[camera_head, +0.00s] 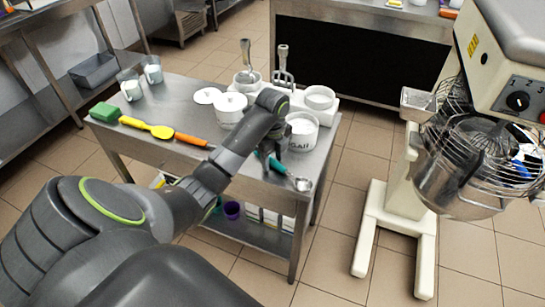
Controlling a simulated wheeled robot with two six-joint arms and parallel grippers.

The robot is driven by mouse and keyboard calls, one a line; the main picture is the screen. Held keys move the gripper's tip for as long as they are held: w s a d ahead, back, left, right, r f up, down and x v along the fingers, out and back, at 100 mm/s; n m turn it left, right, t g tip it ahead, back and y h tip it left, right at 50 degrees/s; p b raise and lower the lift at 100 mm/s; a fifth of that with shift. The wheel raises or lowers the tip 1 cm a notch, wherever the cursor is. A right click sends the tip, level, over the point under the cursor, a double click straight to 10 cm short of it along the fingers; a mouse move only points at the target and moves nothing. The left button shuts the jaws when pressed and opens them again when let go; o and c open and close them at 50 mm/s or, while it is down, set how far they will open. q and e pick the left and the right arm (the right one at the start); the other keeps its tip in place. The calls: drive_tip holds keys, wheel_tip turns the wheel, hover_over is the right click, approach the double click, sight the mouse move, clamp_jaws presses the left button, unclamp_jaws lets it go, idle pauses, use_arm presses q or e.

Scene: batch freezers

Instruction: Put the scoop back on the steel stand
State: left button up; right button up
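A scoop with a teal handle (278,166) and a small metal bowl (302,184) shows at the front right corner of the steel stand (165,158), a table-like unit with a lower shelf. I cannot tell whether the scoop rests on the top or is held just above it. My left arm reaches across the stand from the lower left. My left gripper (272,148) points down at the handle's upper end. Its fingers are dark and partly hidden, so whether they are closed on the handle is unclear. My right gripper is out of view.
A white tub (302,132) stands close behind the gripper, with other white containers (230,106) and upright metal tools behind. A green sponge (104,112), yellow spoon (147,127) and orange-handled tool (193,140) lie left. A large mixer (480,150) stands right.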

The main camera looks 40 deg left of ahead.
sight(272, 160)
use_arm(q)
drive_tip(key=shift+r, duration=0.1)
drive_tip(key=shift+r, duration=0.3)
wheel_tip(272, 160, up, 12)
drive_tip(key=p, duration=1)
drive_tip(key=shift+f+p, duration=0.2)
drive_tip(key=shift+p, duration=0.1)
drive_tip(key=shift+s+f, duration=0.1)
